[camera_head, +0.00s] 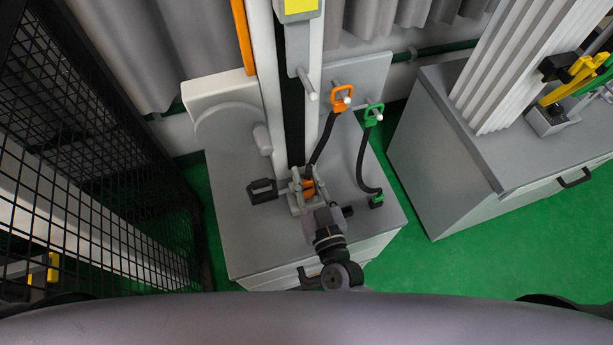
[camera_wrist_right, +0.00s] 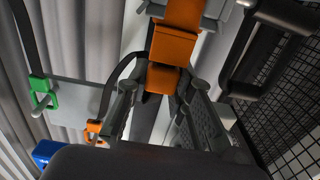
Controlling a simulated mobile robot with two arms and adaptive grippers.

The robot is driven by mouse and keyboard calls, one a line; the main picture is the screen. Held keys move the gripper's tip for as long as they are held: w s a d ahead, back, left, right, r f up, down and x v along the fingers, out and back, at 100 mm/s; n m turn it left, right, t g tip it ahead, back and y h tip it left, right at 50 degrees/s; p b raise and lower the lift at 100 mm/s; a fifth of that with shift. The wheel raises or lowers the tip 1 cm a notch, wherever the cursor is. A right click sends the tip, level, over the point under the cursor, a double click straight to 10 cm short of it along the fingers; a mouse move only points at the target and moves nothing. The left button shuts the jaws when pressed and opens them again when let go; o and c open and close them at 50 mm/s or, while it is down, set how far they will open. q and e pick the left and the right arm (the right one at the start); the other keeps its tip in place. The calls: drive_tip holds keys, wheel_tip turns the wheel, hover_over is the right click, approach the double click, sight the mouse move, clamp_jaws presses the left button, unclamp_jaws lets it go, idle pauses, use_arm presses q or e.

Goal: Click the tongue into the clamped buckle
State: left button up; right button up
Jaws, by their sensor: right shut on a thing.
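An orange buckle (camera_wrist_right: 174,44) sits in a grey clamp (camera_head: 296,203) on the grey cabinet top. A smaller orange tongue (camera_wrist_right: 163,79) is just in front of the buckle in the right wrist view, lined up with it and looking close to or touching it. I cannot tell how far it is inserted. A black strap (camera_head: 322,140) runs from the tongue to an orange loop (camera_head: 339,105) on a peg. My right gripper (camera_head: 313,198) is shut on the tongue; its fingers flank it in the right wrist view (camera_wrist_right: 160,95). My left gripper is not in view.
A black clamp handle (camera_head: 263,191) sticks out left. A green loop (camera_head: 372,120) hangs on another peg, its strap ending in a green tongue (camera_head: 376,201) on the cabinet's right. Black mesh (camera_head: 90,150) stands left. A second cabinet (camera_head: 450,140) stands right.

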drive_tip(key=shift+f, duration=0.15)
drive_tip(key=o, duration=0.8)
drive_tip(key=shift+o, duration=0.2)
drive_tip(key=v, duration=1.2)
drive_tip(key=shift+a, duration=0.1)
